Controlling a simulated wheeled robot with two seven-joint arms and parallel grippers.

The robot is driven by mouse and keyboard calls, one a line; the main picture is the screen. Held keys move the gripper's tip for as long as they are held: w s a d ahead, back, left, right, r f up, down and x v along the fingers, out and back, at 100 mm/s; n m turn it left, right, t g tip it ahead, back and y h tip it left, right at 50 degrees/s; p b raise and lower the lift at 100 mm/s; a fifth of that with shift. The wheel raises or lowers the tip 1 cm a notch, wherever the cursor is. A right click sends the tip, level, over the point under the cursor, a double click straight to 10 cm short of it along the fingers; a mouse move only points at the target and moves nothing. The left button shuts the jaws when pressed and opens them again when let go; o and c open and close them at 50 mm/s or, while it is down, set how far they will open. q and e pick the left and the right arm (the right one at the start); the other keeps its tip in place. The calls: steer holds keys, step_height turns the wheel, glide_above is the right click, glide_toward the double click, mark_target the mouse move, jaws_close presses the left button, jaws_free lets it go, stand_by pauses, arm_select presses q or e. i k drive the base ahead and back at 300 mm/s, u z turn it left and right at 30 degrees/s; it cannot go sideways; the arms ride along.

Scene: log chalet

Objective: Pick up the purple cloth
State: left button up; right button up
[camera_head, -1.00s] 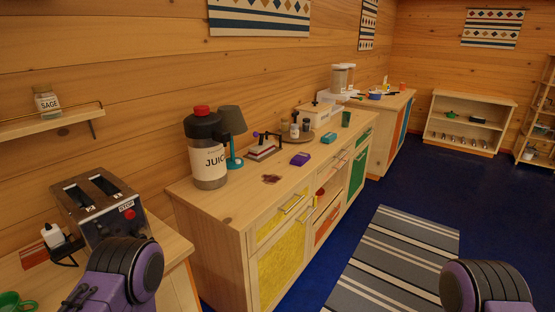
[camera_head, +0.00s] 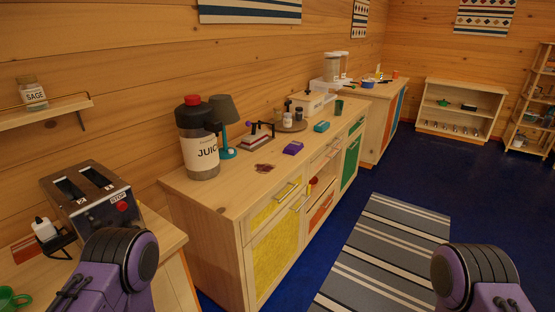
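A small purple folded item (camera_head: 293,147), which looks like the purple cloth, lies on the wooden counter (camera_head: 226,196) near its front edge. A teal item (camera_head: 321,127) of similar shape lies just behind it to the right. Purple and black links of my two arms show at the bottom left and bottom right, well short of the cloth. Neither gripper's fingers are in view.
A juice dispenser (camera_head: 199,150) and a teal lamp (camera_head: 223,120) stand at the counter's near end. A toaster (camera_head: 92,200) stands on a nearer counter at left. A striped rug (camera_head: 385,255) lies on the open blue floor to the right of the cabinets.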

mark_target(294, 147)
steer(key=k, duration=1.2)
steer(key=z, duration=0.6)
steer(key=i, duration=0.75)
steer(key=z, duration=0.55)
steer(key=i, duration=1.55)
steer(key=u, duration=0.4)
steer(key=i, duration=0.75)
steer(key=u, duration=0.7)
